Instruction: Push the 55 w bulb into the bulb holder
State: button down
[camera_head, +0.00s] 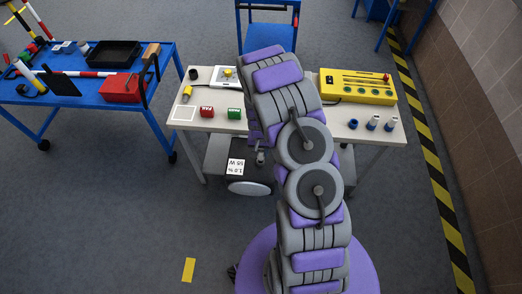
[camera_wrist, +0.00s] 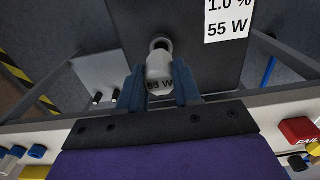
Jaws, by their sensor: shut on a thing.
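In the head view the labelled dark unit (camera_head: 236,168) is beside my arm, at the table's near side.
A blue table (camera_head: 60,95) with tools stands left. Floor in front is largely clear.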

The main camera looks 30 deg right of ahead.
aim_at(260, 155)
jog(key=shift+a, duration=0.25)
jog(key=shift+f, duration=1.5)
jog(key=c, duration=0.7)
grip_release()
notch_tip(260, 155, up, 17)
jog(key=p, duration=0.2)
jog(key=shift+r, duration=0.15)
